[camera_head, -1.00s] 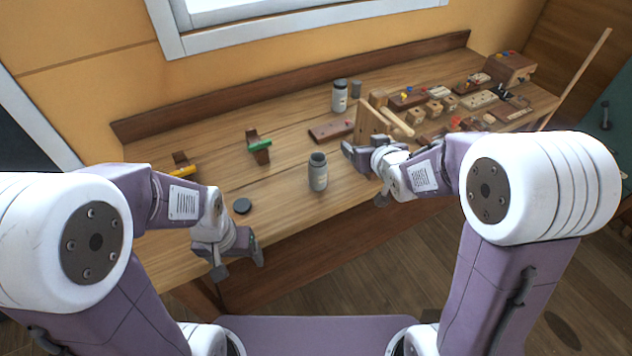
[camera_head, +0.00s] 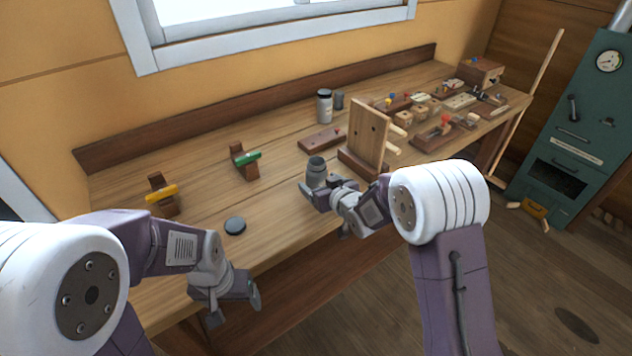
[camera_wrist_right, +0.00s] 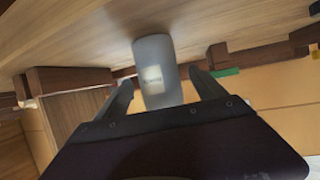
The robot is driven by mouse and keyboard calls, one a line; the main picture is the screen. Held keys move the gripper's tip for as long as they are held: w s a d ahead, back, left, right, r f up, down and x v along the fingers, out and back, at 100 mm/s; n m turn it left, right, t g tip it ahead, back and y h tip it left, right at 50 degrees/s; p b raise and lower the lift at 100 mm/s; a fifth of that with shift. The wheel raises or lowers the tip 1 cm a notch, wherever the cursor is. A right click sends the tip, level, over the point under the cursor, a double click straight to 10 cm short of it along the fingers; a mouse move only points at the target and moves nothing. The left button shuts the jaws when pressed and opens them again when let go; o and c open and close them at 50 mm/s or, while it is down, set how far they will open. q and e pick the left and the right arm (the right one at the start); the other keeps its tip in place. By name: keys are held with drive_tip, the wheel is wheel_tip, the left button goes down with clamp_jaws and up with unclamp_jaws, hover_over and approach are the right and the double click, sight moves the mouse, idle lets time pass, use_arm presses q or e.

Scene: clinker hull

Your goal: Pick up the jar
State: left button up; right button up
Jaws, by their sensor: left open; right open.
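My left gripper (camera_head: 234,306) is open and empty in front of the bench edge, below a dark round lid (camera_head: 235,225).
An upright wooden board (camera_head: 370,135) on a base stands just right of the jar. Blocks with green (camera_head: 247,158) and yellow (camera_head: 161,193) handles stand left. Bench (camera_head: 275,205) between lid and jar is clear.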

drive_tip(key=shift+w+f, duration=0.1)
drive_tip(key=shift+w, duration=0.3)
drive_tip(key=x, duration=0.4)
drive_tip(key=shift+a+r, duration=0.2)
drive_tip(key=shift+r, duration=0.1)
drive_tip(key=shift+w+f, duration=0.15)
drive_tip(key=shift+w, duration=0.2)
drive_tip(key=shift+s, duration=0.1)
drive_tip(key=c, duration=1.6)
drive_tip(key=shift+o, duration=0.2)
wheel_tip(320, 180, up, 14)
drive_tip(key=p, duration=0.4)
wheel_tip(320, 180, up, 14)
drive_tip(key=p, duration=0.9)
